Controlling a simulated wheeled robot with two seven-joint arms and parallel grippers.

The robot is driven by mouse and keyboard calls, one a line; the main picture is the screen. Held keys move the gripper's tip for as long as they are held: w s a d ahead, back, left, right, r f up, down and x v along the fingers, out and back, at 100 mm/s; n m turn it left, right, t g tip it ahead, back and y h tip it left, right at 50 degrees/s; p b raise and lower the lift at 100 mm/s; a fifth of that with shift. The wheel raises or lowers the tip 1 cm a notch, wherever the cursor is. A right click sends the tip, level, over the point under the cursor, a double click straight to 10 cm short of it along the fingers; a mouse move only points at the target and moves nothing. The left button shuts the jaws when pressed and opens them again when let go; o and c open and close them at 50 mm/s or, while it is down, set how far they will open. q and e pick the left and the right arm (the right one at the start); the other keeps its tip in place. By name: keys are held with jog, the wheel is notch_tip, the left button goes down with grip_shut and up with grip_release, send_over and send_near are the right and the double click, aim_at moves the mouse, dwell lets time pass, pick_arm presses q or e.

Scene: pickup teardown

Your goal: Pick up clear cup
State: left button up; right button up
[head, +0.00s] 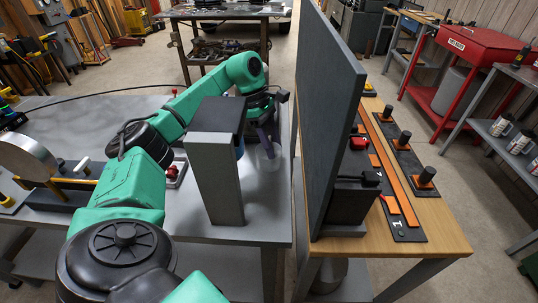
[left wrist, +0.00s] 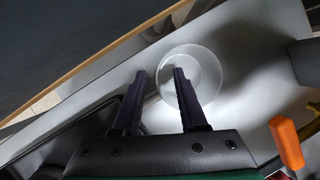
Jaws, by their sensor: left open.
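The clear cup (head: 269,159) stands upright on the grey table (head: 265,205), near its right edge in the head view. In the left wrist view the cup (left wrist: 207,68) shows from above as a round, see-through rim. My left gripper (head: 266,143) is open at the cup, with nothing held. In the left wrist view, the right finger of my left gripper (left wrist: 161,75) overlaps the cup's opening and the left finger lies outside its left rim. I cannot tell how deep the fingers reach. My right gripper is out of view.
A tall grey block-like stand (head: 215,180) stands just left of the cup. A dark upright panel (head: 328,110) rises to the right, beyond a gap, on a wooden bench (head: 445,240). An orange piece (left wrist: 287,143) lies near the gripper in the left wrist view.

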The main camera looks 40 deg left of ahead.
pick_arm(q)
grip_shut()
dwell(0.3)
